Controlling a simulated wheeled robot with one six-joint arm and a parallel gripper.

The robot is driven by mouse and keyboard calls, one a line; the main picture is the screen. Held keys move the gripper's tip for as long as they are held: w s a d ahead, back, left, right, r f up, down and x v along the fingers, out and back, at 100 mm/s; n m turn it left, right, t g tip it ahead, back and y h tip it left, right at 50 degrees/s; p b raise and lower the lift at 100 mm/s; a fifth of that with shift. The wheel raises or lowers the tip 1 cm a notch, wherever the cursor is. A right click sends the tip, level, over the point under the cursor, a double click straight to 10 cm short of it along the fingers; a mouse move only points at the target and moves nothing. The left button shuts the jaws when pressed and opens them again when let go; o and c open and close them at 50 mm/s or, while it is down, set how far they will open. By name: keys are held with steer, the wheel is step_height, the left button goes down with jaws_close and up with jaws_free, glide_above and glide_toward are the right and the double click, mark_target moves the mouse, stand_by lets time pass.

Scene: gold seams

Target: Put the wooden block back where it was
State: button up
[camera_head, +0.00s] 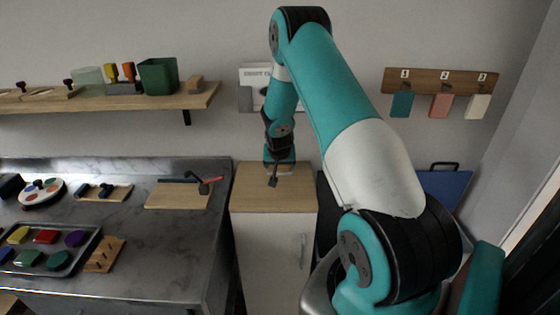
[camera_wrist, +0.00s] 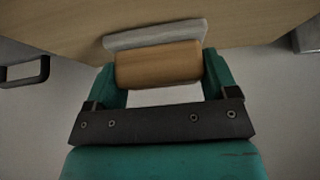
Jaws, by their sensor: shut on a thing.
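My gripper (camera_head: 280,162) reaches down at the small wood-topped cabinet (camera_head: 262,197). In the wrist view my gripper (camera_wrist: 160,75) is shut on a rounded wooden block (camera_wrist: 158,65), its fingers at the two ends. A pale grey slab (camera_wrist: 155,34) lies along the block's far side; I cannot tell whether it is part of it. The held block is close to the wooden top (camera_wrist: 240,22), but contact is unclear. In the head view my gripper mostly hides it. Another wooden block (camera_head: 195,86) sits at the right end of the wall shelf (camera_head: 120,103).
A dark tool (camera_head: 273,181) shows just in front of my gripper. Left is a metal counter (camera_head: 150,225) with a board and red-handled tool (camera_head: 207,185), and a paint tray (camera_head: 45,250). A numbered rack (camera_head: 440,80) hangs at right, above a blue panel (camera_head: 447,187).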

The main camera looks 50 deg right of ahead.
steer(key=shift+f, duration=0.1)
steer(key=o, duration=0.8)
steer(key=shift+c, duration=0.2)
